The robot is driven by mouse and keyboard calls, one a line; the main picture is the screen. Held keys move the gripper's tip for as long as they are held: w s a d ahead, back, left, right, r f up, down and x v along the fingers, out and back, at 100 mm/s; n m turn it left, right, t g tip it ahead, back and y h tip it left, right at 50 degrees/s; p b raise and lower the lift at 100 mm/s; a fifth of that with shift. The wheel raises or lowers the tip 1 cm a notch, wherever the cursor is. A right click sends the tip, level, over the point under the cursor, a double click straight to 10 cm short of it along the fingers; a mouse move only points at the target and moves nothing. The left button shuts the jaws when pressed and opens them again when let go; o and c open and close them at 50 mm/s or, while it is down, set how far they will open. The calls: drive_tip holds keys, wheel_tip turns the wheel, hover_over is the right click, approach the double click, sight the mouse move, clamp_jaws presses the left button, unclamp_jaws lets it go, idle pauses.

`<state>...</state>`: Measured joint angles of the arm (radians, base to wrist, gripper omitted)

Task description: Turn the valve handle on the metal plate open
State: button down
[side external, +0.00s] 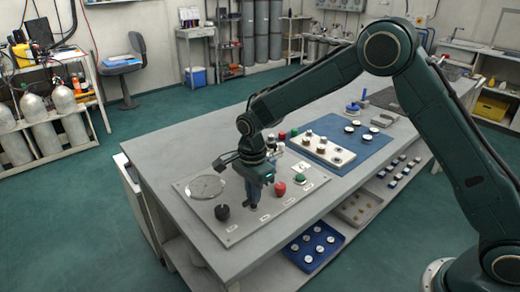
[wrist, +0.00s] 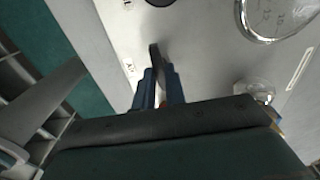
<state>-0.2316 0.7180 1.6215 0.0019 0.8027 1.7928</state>
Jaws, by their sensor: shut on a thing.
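The grey metal plate (side external: 235,228) lies flat on the near left part of the workbench. My gripper (side external: 252,203) points down over the middle of the plate. In the wrist view, its two blue fingers (wrist: 160,88) are shut on a narrow dark valve handle (wrist: 155,57), which stands between them and sticks out past their tips. My gripper hides the valve handle in the side view, and the valve body cannot be made out.
On the plate, a round gauge (side external: 206,187) and a black knob (side external: 222,212) sit left of my gripper; a red knob (side external: 280,188) and a green knob (side external: 300,180) sit to its right. A blue mat (side external: 372,146) with fittings lies farther along the bench.

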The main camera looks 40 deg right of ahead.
drive_tip(key=n, duration=1.2)
drive_tip(key=shift+s, duration=0.1)
drive_tip(key=shift+n, duration=1.9)
drive_tip(key=c, duration=1.5)
unclamp_jaws()
drive_tip(key=shift+o, duration=0.2)
drive_tip(key=shift+r, duration=0.1)
